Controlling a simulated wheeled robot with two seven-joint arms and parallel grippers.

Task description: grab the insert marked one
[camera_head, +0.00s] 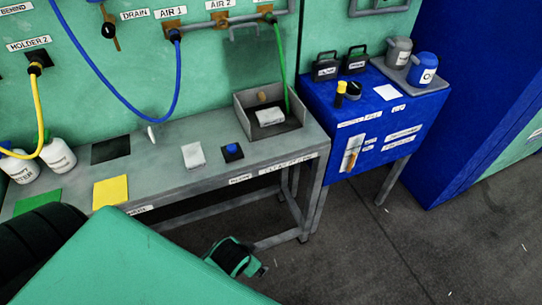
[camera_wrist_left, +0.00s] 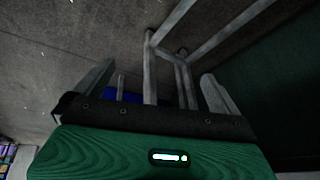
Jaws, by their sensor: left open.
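I cannot make out an insert with a readable "one" mark. A pale block (camera_head: 193,155) lies on the grey bench (camera_head: 215,130), and another pale block (camera_head: 269,117) lies in the grey tray (camera_head: 243,118) at the bench's right end. My left gripper (camera_head: 259,270) is low in front of the bench, below its top and apart from both blocks. In the left wrist view its fingers (camera_wrist_left: 158,78) are spread and empty, with bench legs and floor beyond. My right gripper is not in view.
A black square with a blue knob (camera_head: 232,150), a yellow mat (camera_head: 110,191) and white bottles (camera_head: 57,156) are on the bench. A blue cabinet (camera_head: 345,112) stands to the right. Hoses hang above the bench. The floor at front right is clear.

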